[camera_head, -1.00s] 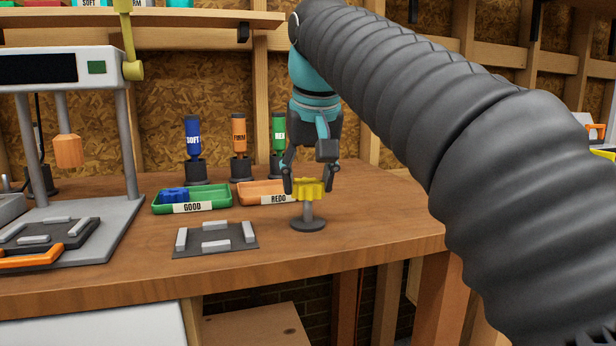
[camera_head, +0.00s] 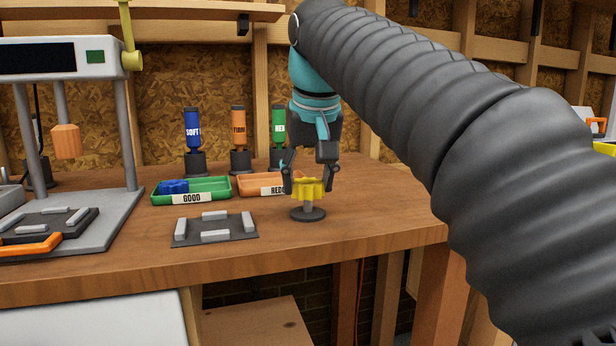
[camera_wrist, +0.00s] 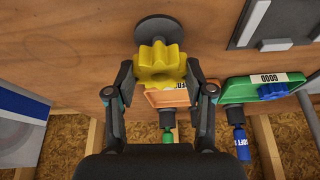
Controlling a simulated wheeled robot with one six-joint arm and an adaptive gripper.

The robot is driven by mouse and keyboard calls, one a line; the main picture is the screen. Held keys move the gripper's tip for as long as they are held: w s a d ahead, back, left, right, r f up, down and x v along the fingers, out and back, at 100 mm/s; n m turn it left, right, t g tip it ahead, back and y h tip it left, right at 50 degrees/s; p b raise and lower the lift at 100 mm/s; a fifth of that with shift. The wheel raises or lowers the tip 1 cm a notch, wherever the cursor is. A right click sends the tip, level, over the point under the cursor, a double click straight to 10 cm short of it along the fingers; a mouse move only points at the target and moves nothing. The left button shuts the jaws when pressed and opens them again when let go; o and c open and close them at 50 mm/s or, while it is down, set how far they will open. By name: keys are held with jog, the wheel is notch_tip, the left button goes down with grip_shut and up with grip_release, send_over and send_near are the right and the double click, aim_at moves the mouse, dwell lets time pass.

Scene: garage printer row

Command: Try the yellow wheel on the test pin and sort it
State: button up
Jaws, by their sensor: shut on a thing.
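My gripper (camera_head: 308,184) is shut on the yellow toothed wheel (camera_head: 309,190), its two fingers at the wheel's sides. The wheel is level and directly above the test pin's stem (camera_head: 308,206), with a short length of stem showing beneath it. I cannot tell whether the pin has entered its hole. The pin's dark round base (camera_head: 308,215) stands on the bench. In the wrist view, the wheel (camera_wrist: 159,66) hides the stem and covers part of the base (camera_wrist: 158,28). The green GOOD tray (camera_head: 215,190) holds a blue wheel (camera_head: 174,187). The orange REDO tray (camera_head: 258,190) is partly behind the gripper.
A grey plate with light bars (camera_head: 214,228) lies left of the pin. A printer (camera_head: 128,150) stands farther left. Blue, orange and green bottles (camera_head: 238,126) stand behind the trays. The bench (camera_head: 330,248) is clear in front and right of the pin.

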jog(key=shift+f+b, duration=0.65)
jog(key=shift+f, duration=0.3)
jog(key=shift+r, duration=0.15)
dwell(1.0)
jog(key=shift+r+p, duration=3.2)
jog(key=shift+p, duration=0.1)
